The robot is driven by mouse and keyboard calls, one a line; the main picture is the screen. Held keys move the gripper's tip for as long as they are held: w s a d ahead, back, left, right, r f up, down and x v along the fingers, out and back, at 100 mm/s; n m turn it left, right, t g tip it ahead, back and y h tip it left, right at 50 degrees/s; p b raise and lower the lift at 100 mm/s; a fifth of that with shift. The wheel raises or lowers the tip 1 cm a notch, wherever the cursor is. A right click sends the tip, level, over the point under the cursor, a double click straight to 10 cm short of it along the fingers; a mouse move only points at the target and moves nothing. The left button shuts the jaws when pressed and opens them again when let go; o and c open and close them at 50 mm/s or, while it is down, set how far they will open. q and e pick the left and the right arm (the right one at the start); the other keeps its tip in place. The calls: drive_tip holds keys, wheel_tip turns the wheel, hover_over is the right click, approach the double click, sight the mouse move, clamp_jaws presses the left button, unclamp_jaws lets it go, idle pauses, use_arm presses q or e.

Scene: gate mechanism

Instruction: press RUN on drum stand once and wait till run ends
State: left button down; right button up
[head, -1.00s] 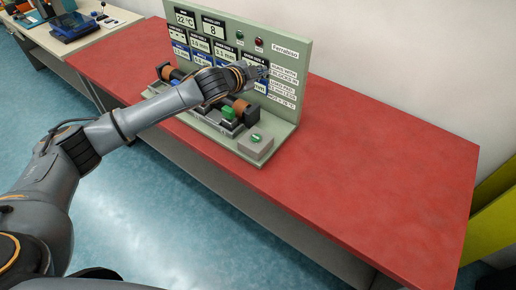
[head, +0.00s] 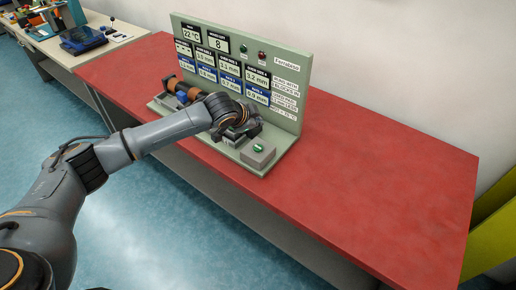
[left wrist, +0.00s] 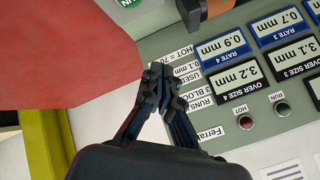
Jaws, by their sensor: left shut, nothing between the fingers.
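The drum stand (head: 296,110) is a pale green panel and base with white and blue readouts. A grey block at its front right carries the green RUN button (head: 258,148). The button's green edge also shows at the top of the left wrist view (left wrist: 130,3). My left gripper (head: 250,124) is shut and empty above the stand's base, behind and left of the RUN block, apart from the button. In the left wrist view its fingertips (left wrist: 161,74) meet over the panel's label side. The gripper hides part of the drum mechanism (head: 184,94). My right gripper is out of view.
The stand is on a red table (head: 390,150), clear to its right. The panel has a RUN lamp (left wrist: 283,109) and a HOT lamp (left wrist: 245,122); both look dark. A side bench (head: 100,38) with a blue device (head: 84,38) is at the back left.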

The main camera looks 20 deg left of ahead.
use_arm(q)
drive_tip(key=b, duration=0.7)
hover_over(257, 149)
wheel_tip(257, 149, down, 6)
drive_tip(key=shift+f, duration=1.15)
drive_tip(key=shift+f, duration=0.15)
drive_tip(key=shift+f, duration=0.25)
